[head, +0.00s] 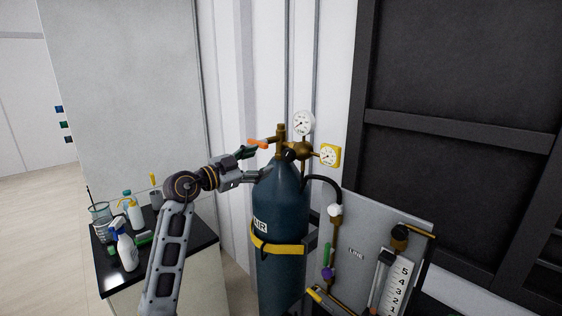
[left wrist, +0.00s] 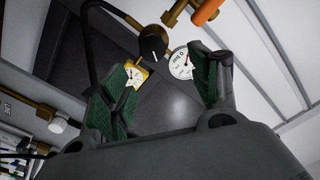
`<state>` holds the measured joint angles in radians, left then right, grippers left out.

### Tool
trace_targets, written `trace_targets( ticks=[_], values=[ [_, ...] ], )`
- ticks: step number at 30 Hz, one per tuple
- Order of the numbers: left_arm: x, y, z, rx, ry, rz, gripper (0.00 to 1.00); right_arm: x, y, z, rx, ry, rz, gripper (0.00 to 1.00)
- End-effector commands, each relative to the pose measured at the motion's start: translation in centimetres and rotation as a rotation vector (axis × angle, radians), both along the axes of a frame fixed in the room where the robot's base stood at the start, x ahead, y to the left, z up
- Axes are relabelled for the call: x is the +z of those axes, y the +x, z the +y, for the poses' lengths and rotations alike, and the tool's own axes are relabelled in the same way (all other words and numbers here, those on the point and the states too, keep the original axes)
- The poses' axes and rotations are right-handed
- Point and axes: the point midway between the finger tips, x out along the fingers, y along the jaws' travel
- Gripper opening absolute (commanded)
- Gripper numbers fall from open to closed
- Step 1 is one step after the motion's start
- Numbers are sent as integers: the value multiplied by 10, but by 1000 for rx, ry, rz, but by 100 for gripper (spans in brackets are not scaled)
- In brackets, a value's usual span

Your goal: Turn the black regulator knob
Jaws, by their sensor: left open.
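The black regulator knob (head: 289,155) sits on the brass regulator (head: 303,150) at the top of the dark blue gas cylinder (head: 280,205). It is small and partly hard to make out in the head view. In the left wrist view the knob (left wrist: 152,48) shows as a black round cap with a white mark. My left gripper (head: 257,163) is open, just left of the knob, and apart from it. In the left wrist view its green-padded fingers (left wrist: 167,75) spread apart, with the knob beyond and between them. My right gripper is in neither view.
A white gauge (head: 304,123) and a yellow gauge (head: 330,155) flank the regulator. An orange handle (head: 258,143) lies close above my left gripper. A black hose (head: 328,184) runs to a grey panel (head: 360,225). Bottles stand on a black-topped counter (head: 185,240) at left.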

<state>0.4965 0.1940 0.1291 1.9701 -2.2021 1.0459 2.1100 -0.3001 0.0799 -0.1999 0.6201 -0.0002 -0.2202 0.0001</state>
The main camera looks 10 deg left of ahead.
Motion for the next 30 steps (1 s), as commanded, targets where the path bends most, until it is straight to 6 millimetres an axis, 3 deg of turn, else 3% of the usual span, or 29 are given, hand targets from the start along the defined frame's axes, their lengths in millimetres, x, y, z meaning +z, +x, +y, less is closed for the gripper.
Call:
trace_targets(
  ticks=[9,30],
  values=[
    [5,-1,24,44,141,-54,62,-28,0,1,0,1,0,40],
    [-3,-9,44,85,453,-101,62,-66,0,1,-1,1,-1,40]
  ],
)
